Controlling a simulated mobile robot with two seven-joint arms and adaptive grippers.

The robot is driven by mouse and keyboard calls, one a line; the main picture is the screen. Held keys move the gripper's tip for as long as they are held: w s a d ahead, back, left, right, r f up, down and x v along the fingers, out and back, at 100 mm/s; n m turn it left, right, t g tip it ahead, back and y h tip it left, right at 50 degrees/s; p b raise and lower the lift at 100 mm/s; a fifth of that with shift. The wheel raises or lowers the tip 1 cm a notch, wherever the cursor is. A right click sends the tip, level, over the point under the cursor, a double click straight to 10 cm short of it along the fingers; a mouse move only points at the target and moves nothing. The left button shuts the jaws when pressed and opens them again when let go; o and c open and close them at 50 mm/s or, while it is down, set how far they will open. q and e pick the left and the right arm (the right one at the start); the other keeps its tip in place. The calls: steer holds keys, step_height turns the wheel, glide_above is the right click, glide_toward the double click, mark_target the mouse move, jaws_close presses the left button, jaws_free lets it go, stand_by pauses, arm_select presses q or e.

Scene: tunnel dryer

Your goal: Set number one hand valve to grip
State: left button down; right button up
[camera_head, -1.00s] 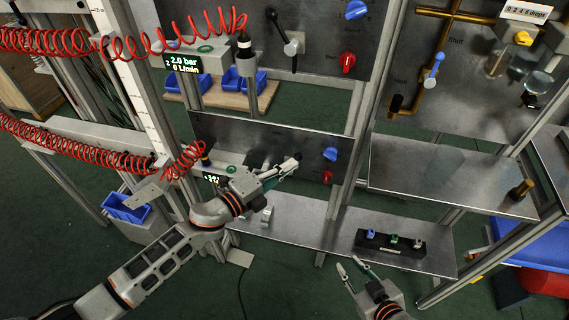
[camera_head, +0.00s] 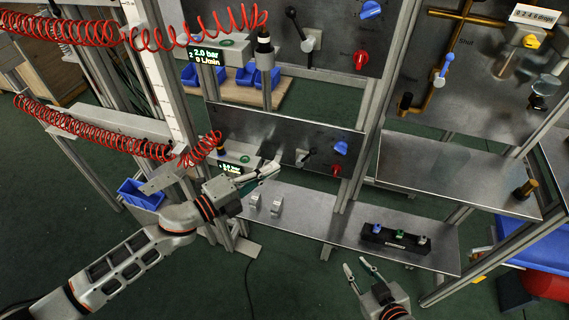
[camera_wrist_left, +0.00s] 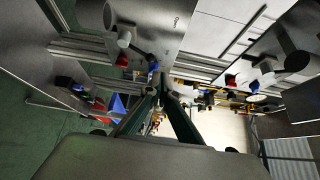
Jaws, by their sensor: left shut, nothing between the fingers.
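The lower steel panel (camera_head: 270,135) carries a hand valve (camera_head: 306,157) with a short black lever tilted up to the right. A similar valve (camera_head: 305,32) on the upper panel has its black lever leaning up to the left. The upper display (camera_head: 206,56) shows 2 and 2.0 bar; the lower display (camera_head: 232,169) is too small to read surely. My left gripper (camera_head: 277,168) is shut and empty, left of and slightly below the lower valve, apart from it. Its fingers (camera_wrist_left: 162,92) show in the left wrist view, with a valve lever (camera_wrist_left: 137,48) above left. My right gripper (camera_head: 356,266) is open and empty, below the lower shelf.
Blue knobs (camera_head: 341,148) and red knobs (camera_head: 339,171) sit right of the valves. Red coiled hoses (camera_head: 85,135) hang at left. The lower shelf (camera_head: 320,220) holds a black block (camera_head: 394,238) with coloured buttons and small grey brackets (camera_head: 276,204).

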arm_select(q)
steer(key=shift+s+a+r, duration=0.25)
steer(key=shift+s+a, duration=0.2)
steer(key=shift+s, duration=0.05)
steer(key=shift+s+a+r, duration=0.2)
steer(key=shift+s+a, duration=0.25)
